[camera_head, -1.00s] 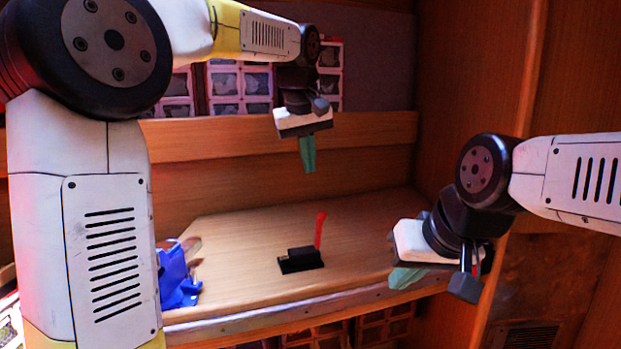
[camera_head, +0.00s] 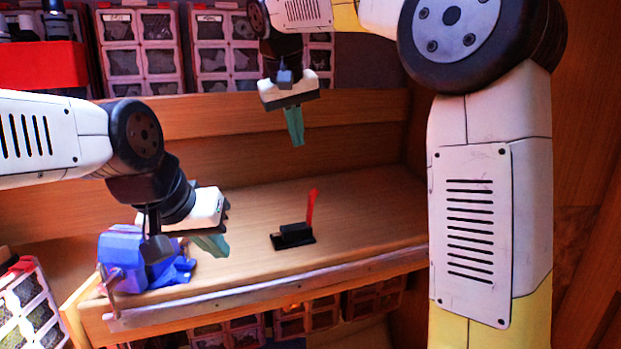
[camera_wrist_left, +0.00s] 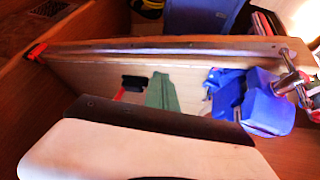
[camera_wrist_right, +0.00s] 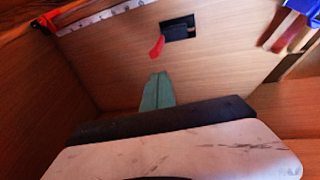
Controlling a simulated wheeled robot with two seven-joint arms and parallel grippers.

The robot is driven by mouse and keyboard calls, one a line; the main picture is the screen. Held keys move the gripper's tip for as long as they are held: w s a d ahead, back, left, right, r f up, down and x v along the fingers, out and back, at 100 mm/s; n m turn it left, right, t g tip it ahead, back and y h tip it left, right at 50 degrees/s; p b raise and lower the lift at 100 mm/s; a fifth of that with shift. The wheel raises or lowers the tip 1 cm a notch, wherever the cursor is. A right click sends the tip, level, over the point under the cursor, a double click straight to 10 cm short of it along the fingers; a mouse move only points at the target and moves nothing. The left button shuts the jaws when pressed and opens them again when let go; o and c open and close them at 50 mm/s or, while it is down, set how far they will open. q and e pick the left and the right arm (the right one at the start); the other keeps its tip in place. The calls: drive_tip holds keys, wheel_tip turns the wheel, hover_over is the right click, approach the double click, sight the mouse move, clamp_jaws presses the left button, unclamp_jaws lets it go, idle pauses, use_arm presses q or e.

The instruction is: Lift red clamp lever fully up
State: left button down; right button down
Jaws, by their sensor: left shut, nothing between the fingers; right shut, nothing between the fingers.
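The red clamp lever (camera_head: 312,208) stands nearly upright, tilted slightly right, at the right end of its black clamp base (camera_head: 293,236) on the wooden bench (camera_head: 365,215). My right gripper (camera_head: 294,128) is shut and empty, high above and behind the clamp. In the right wrist view the lever (camera_wrist_right: 157,46) and base (camera_wrist_right: 179,28) are beyond the green fingers (camera_wrist_right: 157,91). My left gripper (camera_head: 212,245) is shut and empty, left of the clamp and apart from it. In the left wrist view the base (camera_wrist_left: 134,82) shows, with the lever (camera_wrist_left: 119,93) partly hidden.
A blue vise (camera_head: 125,258) sits at the bench's left end, close to my left gripper. Drawer cabinets (camera_head: 138,50) and a red bin (camera_head: 40,68) stand behind. A raised metal strip (camera_head: 270,284) runs along the front edge. The bench right of the clamp is clear.

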approach(313, 190)
drive_tip(key=a+x, duration=0.1)
drive_tip(key=x, duration=0.4)
drive_tip(key=shift+w+d+f, duration=0.1)
drive_tip(key=shift+d+f, duration=0.3)
drive_tip(key=shift+d, duration=0.15)
drive_tip(key=shift+w+d+f, duration=0.15)
drive_tip(key=shift+d+f, duration=0.05)
drive_tip(key=shift+d, duration=0.25)
drive_tip(key=shift+w+d+f, duration=0.15)
drive_tip(key=shift+d+f, duration=0.05)
drive_tip(key=shift+d, duration=0.3)
drive_tip(key=shift+a, duration=0.1)
